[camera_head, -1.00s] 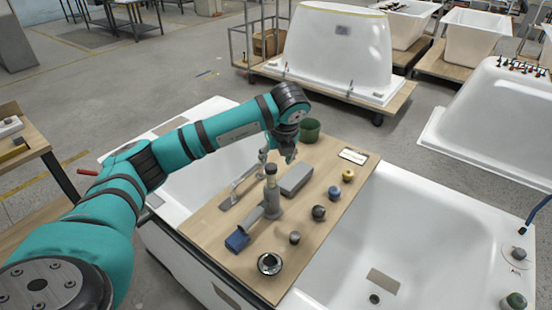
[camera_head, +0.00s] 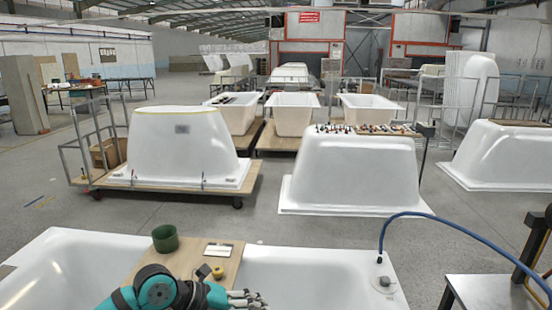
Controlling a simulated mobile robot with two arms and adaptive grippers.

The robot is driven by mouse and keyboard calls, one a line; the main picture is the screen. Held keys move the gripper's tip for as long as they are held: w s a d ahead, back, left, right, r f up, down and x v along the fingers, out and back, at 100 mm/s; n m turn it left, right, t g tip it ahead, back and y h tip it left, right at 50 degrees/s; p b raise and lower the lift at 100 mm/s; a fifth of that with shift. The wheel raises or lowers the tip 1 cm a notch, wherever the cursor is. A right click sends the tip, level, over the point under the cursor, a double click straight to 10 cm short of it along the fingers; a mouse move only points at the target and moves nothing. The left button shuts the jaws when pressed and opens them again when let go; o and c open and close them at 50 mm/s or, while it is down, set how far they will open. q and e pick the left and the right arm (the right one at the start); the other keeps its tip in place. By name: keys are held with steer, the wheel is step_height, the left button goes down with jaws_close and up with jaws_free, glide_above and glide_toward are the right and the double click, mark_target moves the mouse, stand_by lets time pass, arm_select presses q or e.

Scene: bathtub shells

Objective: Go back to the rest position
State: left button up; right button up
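A teal and black arm, which I take to be my left one, shows at the bottom edge over the wooden board (camera_head: 228,262) that lies across the white bathtub (camera_head: 320,268). Grey finger-like parts at its right end look like my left gripper (camera_head: 248,298); they are small and partly cut off, so I cannot tell if it is open or shut. My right gripper is not in view. A green cup (camera_head: 165,238), a flat white-topped piece (camera_head: 218,250) and a yellow knob (camera_head: 217,272) stand on the board. The board's near part is hidden or out of frame.
Upturned white tub shells stand on the floor, one on a wheeled cart (camera_head: 225,190) and one with small parts on top (camera_head: 355,168). A blue hose (camera_head: 450,220) arches from the tub's right end toward a metal-topped table (camera_head: 492,290). Grey floor lies between.

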arm_select(q)
steer(key=s+d+r+n+t+h, duration=0.15)
steer(key=s+d+r+h, duration=0.25)
steer(key=d+r+h, duration=0.4)
steer(key=w+a+r+n+t, duration=0.1)
steer(key=a+r+n+t, duration=0.4)
steer(key=r+n+t, duration=0.3)
steer(key=a+f+n+t+y, duration=0.4)
steer(key=a+f+n+y, duration=1)
steer(key=a+n+y, duration=0.3)
steer(key=s+a+f+n+g+y, duration=0.25)
steer(key=s+f+g, duration=0.45)
steer(key=s+f, duration=0.4)
steer(key=s+d+f+g+h, duration=0.1)
steer(key=s+f+g, duration=0.2)
steer(key=s, duration=0.3)
steer(key=s+d+f+g+h, duration=0.1)
steer(key=s+f+g, duration=0.25)
steer(key=s, duration=0.35)
step_height(320, 180, down, 27)
steer(key=s+g, duration=0.1)
steer(key=s+a+f+g+b, duration=0.1)
steer(key=s+a+f, duration=0.2)
steer(key=s+f, duration=1.2)
steer(key=shift+s+f+b, duration=0.35)
steer(key=shift+s+f, duration=0.05)
steer(key=shift+f, duration=0.55)
